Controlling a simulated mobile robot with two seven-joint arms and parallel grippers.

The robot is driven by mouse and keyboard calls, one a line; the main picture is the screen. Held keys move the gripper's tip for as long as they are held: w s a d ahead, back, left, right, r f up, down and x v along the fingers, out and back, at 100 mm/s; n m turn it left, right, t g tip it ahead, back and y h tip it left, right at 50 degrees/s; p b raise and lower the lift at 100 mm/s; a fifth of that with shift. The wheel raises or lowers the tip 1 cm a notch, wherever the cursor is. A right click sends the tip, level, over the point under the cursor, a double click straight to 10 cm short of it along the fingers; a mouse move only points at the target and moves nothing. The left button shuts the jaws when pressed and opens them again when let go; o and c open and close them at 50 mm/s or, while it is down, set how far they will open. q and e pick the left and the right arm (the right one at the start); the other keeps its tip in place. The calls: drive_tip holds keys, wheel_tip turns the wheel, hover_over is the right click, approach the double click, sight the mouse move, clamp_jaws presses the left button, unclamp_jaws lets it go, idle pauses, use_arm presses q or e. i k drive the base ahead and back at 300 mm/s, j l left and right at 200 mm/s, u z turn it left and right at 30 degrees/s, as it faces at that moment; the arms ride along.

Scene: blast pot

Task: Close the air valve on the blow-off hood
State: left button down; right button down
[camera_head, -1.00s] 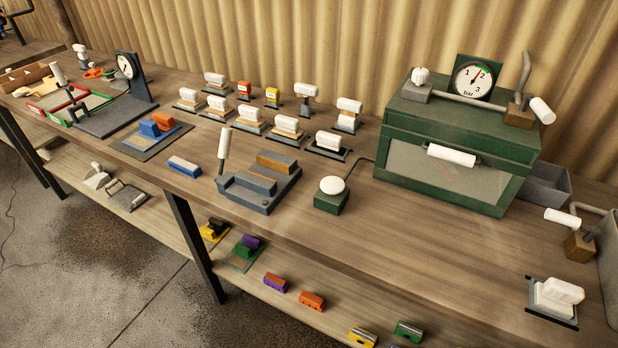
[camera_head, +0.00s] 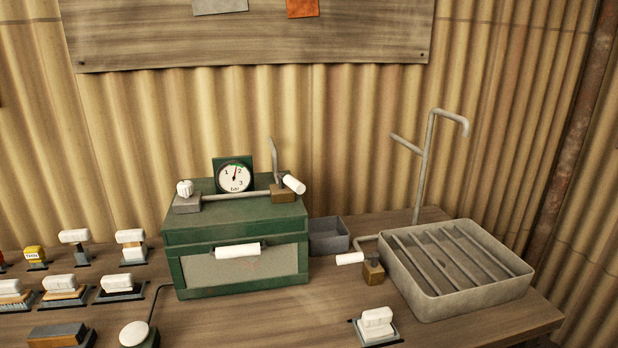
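A grey slatted tray (camera_head: 455,308) with a bent grey pipe (camera_head: 425,165) rising behind it stands at the right end of the bench; I take it to be the blow-off hood. At its left side, a brass valve block (camera_head: 373,273) carries a lever with a white handle (camera_head: 350,258) pointing left. A thin pipe (camera_head: 368,238) runs near the block to the tray. A second brass valve block (camera_head: 283,192) with a white handle (camera_head: 293,184) sits on top of the green cabinet (camera_head: 235,236). Neither of my grippers is in view.
The cabinet top also holds a bar gauge (camera_head: 235,178) and a white knob (camera_head: 185,188). A dark grey bin (camera_head: 328,236) stands between cabinet and tray. A white-topped block (camera_head: 376,323) lies at the front edge.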

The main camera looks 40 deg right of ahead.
sight(296, 187)
drive_tip(key=z, duration=1)
